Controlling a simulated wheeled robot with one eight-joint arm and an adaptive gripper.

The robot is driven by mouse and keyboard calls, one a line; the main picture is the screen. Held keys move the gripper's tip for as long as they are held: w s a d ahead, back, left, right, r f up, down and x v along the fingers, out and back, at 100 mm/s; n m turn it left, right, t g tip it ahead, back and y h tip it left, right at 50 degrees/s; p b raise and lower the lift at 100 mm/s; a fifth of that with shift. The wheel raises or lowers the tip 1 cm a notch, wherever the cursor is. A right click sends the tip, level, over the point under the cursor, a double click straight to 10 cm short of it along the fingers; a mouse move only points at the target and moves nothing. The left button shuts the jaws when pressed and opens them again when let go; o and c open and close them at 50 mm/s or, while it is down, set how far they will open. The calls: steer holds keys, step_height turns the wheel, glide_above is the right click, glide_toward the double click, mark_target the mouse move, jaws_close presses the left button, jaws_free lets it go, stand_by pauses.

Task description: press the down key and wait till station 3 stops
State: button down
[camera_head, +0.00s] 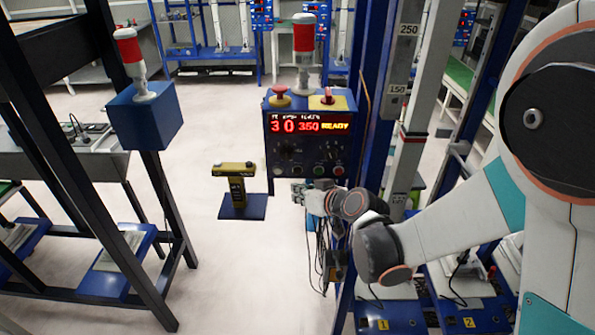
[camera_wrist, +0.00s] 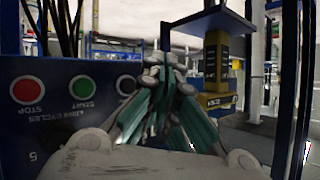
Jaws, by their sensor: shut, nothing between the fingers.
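The blue control panel (camera_head: 268,150) stands at the centre of the head view. Its red display (camera_head: 308,126) reads 3, 0, 350 and READY. Small buttons line its lower face, including a green one (camera_head: 319,170). No down key can be made out by its label. A red STOP button (camera_wrist: 27,89), a green START button (camera_wrist: 82,88) and a partly hidden dark button (camera_wrist: 126,85) show left of the fingers. Contact cannot be told.
A yellow-topped post (camera_head: 236,185) on a blue base stands left of my gripper. A blue rack upright rises right of the panel, with cables (camera_head: 322,255) hanging below. Stations with yellow tags 1 (camera_head: 383,324) and 2 (camera_head: 469,322) lie bottom right. Floor at centre left is open.

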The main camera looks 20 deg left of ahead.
steer(key=shift+w+a, duration=0.2)
steer(key=shift+w, duration=0.65)
steer(key=shift+w+a, duration=0.2)
steer(key=shift+w, duration=0.65)
steer(key=shift+w+a, duration=0.1)
steer(key=shift+w, duration=0.25)
steer(key=shift+w+a+b, duration=0.1)
steer(key=shift+w+b, duration=0.2)
steer(key=shift+w, duration=0.2)
stand_by(0.9)
steer(key=shift+s, duration=0.1)
steer(key=shift+s+d, duration=0.2)
steer(key=shift+s, duration=0.7)
steer(key=s, duration=0.2)
steer(key=s+d+b, duration=0.1)
steer(key=s, duration=0.1)
steer(key=shift+s+d, duration=0.1)
steer(key=shift+s, duration=0.25)
